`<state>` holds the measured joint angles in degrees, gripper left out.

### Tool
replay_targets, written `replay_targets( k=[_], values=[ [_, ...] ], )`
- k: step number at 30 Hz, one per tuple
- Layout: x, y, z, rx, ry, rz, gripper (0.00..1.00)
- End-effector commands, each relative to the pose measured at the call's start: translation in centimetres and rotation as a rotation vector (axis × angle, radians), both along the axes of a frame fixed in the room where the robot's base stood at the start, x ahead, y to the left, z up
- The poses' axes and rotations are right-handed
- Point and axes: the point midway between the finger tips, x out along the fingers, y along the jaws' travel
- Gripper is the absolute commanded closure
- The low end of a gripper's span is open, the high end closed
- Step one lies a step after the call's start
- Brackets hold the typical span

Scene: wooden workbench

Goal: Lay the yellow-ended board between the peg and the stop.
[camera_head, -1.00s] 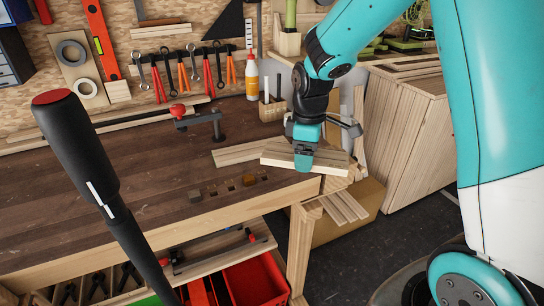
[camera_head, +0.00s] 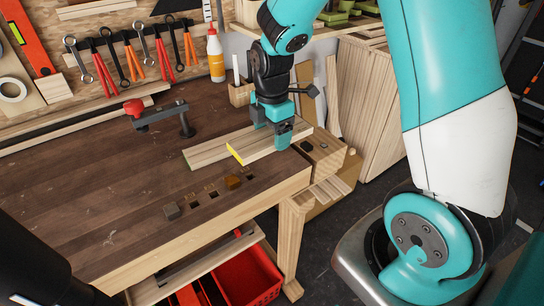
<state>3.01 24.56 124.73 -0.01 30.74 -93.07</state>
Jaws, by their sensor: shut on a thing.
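My gripper (camera_head: 271,128) is shut on the yellow-ended board (camera_head: 257,148), one finger on its near side. The board's yellow end (camera_head: 234,154) points left and toward the front. It appears to be over the right end of the workbench; I cannot tell whether it touches anything below. Two small blocks stand along the bench's front edge: a grey-brown one (camera_head: 171,210) and an orange-brown one (camera_head: 233,181). Dark square holes (camera_head: 203,198) lie between them. I cannot tell which block is the peg and which the stop.
Another pale board (camera_head: 204,153) lies on the bench (camera_head: 120,185), just behind the held one. A black clamp with a red knob (camera_head: 160,116) stands further back. A wooden end block (camera_head: 327,152) is at the bench's right end. The bench's front left is clear.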

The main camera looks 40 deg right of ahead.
Motion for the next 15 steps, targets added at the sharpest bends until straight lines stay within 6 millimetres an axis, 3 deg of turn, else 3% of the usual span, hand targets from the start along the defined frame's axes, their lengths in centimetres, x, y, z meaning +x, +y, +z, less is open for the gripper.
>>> replay_targets(
  k=[3,15],
  values=[
    [-0.1,-0.1,-2.6,0.0,0.005,-0.002,0.51],
    [-0.1,-0.2,-7.4,0.0,0.002,-0.005,0.51]
  ],
)
